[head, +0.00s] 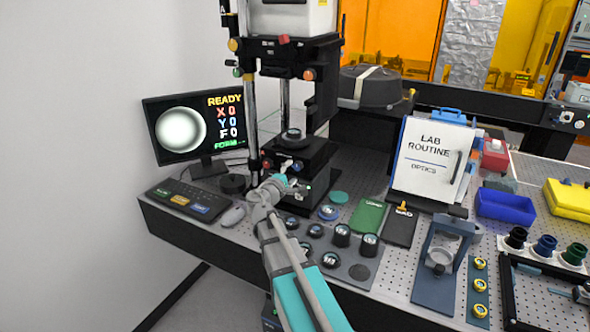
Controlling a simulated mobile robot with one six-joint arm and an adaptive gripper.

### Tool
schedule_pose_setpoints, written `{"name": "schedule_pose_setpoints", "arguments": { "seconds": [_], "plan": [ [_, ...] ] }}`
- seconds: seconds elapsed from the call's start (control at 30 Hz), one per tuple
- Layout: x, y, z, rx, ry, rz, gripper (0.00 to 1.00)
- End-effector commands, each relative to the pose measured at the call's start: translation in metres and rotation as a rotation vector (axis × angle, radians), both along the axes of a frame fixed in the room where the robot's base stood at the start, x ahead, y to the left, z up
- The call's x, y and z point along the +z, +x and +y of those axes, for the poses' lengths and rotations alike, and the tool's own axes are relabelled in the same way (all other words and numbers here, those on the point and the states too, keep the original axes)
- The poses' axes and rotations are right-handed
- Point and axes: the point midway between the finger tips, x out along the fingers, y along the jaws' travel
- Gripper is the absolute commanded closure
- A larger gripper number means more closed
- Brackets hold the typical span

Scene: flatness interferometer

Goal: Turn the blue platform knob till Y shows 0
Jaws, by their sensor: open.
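The monitor (194,126) at the left shows READY, with X 0, Y 0 and F 0 beside a plain bright disc. The interferometer (318,95) stands upright at the back of the bench, with a dark platform (300,155) low on it and a small round piece on top. My gripper (292,184) is open at the front of the platform's base, small in the picture. I cannot clearly make out the blue platform knob; small knobs sit on the platform's front, close to my gripper, and my arm partly covers that area. I cannot tell whether the gripper touches a knob.
A keypad (185,203) and a mouse (232,217) lie left of my arm. A tray of dark round pieces (340,262) lies just right of it. A LAB ROUTINE board (432,160), a blue bin (505,207) and a grey stand (440,262) stand farther right.

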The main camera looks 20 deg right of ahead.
Motion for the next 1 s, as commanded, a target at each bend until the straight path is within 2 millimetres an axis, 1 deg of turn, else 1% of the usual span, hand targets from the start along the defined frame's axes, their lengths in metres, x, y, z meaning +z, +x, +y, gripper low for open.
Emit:
{"name": "schedule_pose_setpoints", "arguments": {
  "seconds": [0.03,0.1,0.4,0.63,1.0],
  "plan": [
    [0.000,-0.008,0.008,0.002,0.000,0.000,0.21],
    [0.000,-0.015,0.018,0.002,0.000,0.000,0.21],
    [0.000,-0.040,0.051,0.002,0.000,0.000,0.21],
    [0.000,-0.047,0.061,0.000,0.001,0.001,0.21],
    [0.000,-0.048,0.062,0.000,0.001,0.001,0.21]
  ]
}}
